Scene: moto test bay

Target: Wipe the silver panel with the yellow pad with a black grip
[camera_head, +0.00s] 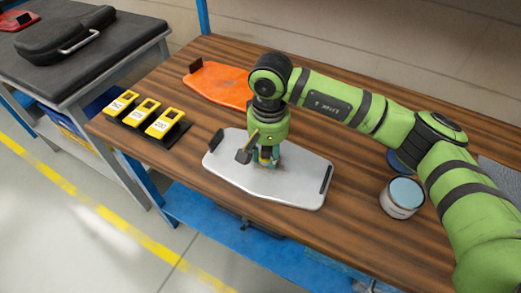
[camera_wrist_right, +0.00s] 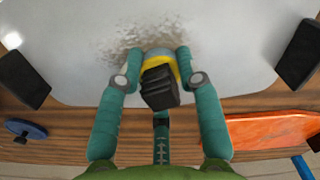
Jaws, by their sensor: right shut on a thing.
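The silver panel (camera_head: 295,187) lies flat on the wooden bench, with a black block at each end. It fills the upper part of the right wrist view (camera_wrist_right: 85,55), where a brown speckled smudge (camera_wrist_right: 135,38) shows on its surface. My right gripper (camera_head: 267,163) is over the panel's middle. In the right wrist view its teal fingers are shut on the yellow pad (camera_wrist_right: 158,55) with a black grip (camera_wrist_right: 160,88). The pad is at the smudge, low at the panel; exact contact is hard to tell. My left gripper is not in view.
An orange panel (camera_head: 222,84) lies behind the silver one. Several yellow devices (camera_head: 165,124) stand in black holders at the bench's left. An open tin (camera_head: 402,198) stands at the right. A separate table (camera_head: 120,48) at the left carries a black case (camera_head: 65,37).

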